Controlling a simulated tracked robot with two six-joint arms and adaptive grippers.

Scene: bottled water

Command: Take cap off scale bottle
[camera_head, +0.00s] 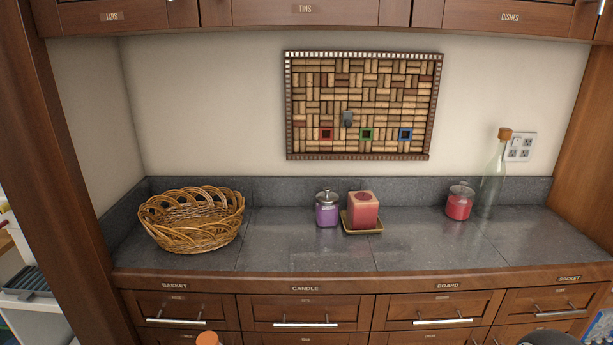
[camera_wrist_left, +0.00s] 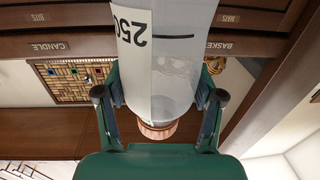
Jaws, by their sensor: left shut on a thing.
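The scale bottle (camera_wrist_left: 180,75) is clear, with a white label reading 250 and a dark scale mark. In the left wrist view it sits between the two fingers of my left gripper (camera_wrist_left: 159,97), which is shut on it. Its orange-pink cap (camera_wrist_left: 155,131) is on the bottle's neck, close to the gripper's green palm. An orange cap top (camera_head: 208,339) shows at the bottom edge of the head view; the bottle below it is cut off there. My right gripper does not show.
A counter (camera_head: 290,252) holds a wicker basket (camera_head: 190,222), a purple jar (camera_head: 327,211), a pink candle (camera_head: 363,211) on a dish, a red jar (camera_head: 459,205) and a tall corked bottle (camera_head: 491,182). A cork board (camera_head: 363,85) hangs behind. Closed drawers line the front.

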